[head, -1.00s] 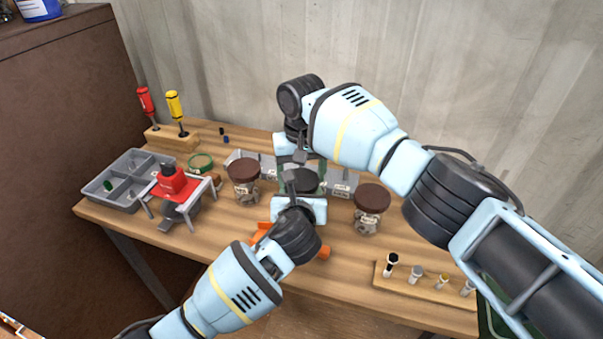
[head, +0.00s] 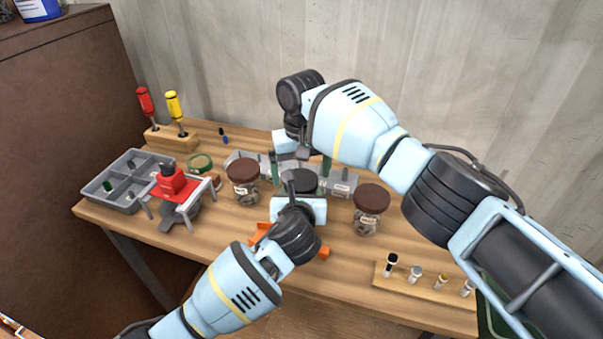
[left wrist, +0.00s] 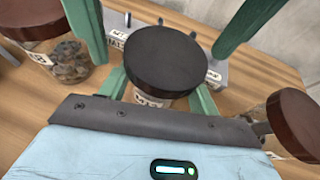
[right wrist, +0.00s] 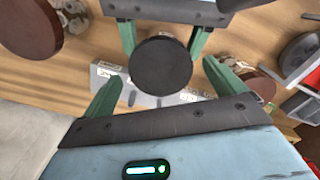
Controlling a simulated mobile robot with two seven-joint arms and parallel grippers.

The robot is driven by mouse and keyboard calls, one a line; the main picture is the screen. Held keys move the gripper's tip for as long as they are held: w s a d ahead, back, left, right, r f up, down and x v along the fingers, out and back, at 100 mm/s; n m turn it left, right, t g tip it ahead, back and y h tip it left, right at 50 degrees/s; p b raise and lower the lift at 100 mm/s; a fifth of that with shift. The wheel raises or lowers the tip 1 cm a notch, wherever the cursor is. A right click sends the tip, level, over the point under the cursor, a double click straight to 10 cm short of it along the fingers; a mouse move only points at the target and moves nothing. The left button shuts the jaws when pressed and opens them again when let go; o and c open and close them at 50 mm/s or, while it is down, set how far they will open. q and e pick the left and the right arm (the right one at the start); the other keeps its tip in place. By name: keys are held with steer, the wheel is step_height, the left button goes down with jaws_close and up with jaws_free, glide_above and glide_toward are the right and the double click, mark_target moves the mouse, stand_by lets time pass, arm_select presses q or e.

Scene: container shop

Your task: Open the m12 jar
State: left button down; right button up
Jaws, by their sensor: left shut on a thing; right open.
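The jar with the black lid (head: 303,182) stands mid-table; its label is partly hidden and I cannot read it fully. The lid is on and shows in the left wrist view (left wrist: 165,60) and right wrist view (right wrist: 160,66). My left gripper (left wrist: 160,88) is shut on the jar's body below the lid, from the front. My right gripper (right wrist: 163,88) comes from the back and is open, one finger on each side of the lid with gaps between. Its fingers also show in the head view (head: 300,165).
Brown-lidded jars stand left (head: 244,180) and right (head: 370,205) of it, close to the grippers. A red stand (head: 178,188), grey tray (head: 125,190) and screwdriver block (head: 172,138) are at left. A wooden rack (head: 430,285) lies front right.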

steer(key=shift+r, duration=1.8)
steer(key=shift+r+m, duration=0.75)
steer(key=shift+m, duration=0.45)
steer(key=shift+c, duration=0.3)
step_height(320, 180, up, 2)
steer(key=m, duration=0.4)
steer(key=shift+f, duration=4)
steer(key=c, duration=1)
steer(key=n, duration=0.6)
steer(key=shift+n, duration=0.3)
